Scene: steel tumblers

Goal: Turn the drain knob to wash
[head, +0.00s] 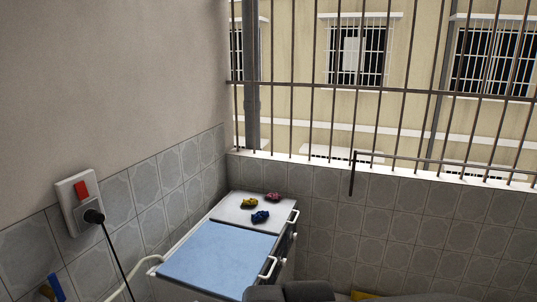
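A washer (238,214) with a white control panel stands in the corner by the tiled wall. Three knobs sit on the panel: a yellow knob (249,203) at the left, a pink-red knob (272,197) at the back right and a blue knob (260,217) nearest me. Labels are too small to read, so I cannot tell which is the drain knob or where any knob points. My gripper's fingers do not show. Dark grey rounded parts at the bottom edge look like my own arm. Nothing visible touches the knobs.
A blue lid (215,258) in front of the panel is closed, with white handles (268,268) on its right side. A wall socket (78,203) has a plug and hanging black cord at left. Window bars (380,90) and a ledge rise behind. A yellow item (363,296) shows at the bottom.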

